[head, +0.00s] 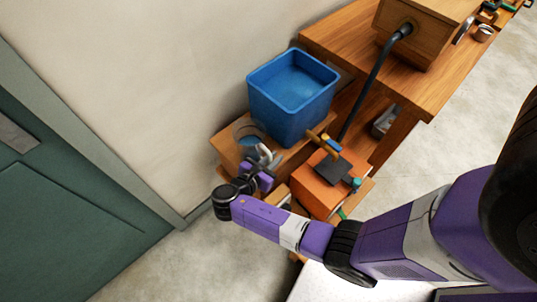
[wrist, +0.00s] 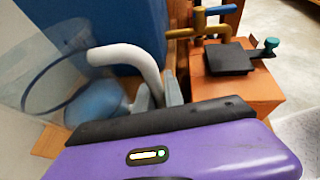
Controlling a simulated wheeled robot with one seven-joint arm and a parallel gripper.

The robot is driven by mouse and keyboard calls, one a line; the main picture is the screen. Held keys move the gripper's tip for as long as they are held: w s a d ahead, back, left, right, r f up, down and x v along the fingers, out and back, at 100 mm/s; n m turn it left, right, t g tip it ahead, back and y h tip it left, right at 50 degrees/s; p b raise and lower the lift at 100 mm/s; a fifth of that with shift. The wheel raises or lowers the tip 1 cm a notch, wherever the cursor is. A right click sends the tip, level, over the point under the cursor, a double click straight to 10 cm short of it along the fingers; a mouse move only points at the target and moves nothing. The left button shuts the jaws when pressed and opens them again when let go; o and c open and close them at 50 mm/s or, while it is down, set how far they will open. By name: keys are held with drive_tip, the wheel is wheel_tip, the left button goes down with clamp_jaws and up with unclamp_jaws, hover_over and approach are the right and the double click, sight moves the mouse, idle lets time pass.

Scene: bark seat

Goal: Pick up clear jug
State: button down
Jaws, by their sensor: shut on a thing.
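The clear jug (head: 246,136) stands on a small wooden surface beside the blue bin in the head view. In the wrist view the jug (wrist: 45,85) fills the left side, see-through with a dark ring and a pale curved handle (wrist: 125,53). My gripper (head: 265,158) is at the jug's near right side, shut on it at the handle. In the wrist view the gripper's fingertips (wrist: 160,97) are at the lower end of the handle, partly hidden behind my wrist. I cannot tell whether the jug's base touches the wood.
A blue bin (head: 292,92) stands right behind the jug. A wooden bench (head: 340,40) lies beyond. A wall and green door are at left.

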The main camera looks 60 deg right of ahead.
wheel_tip(320, 180, up, 20)
drive_tip(key=p, duration=0.2)
drive_tip(key=shift+p, duration=0.4)
drive_tip(key=shift+f, duration=0.1)
drive_tip(key=c, duration=2)
unclamp_jaws()
drive_tip(key=shift+c, duration=0.2)
clamp_jaws()
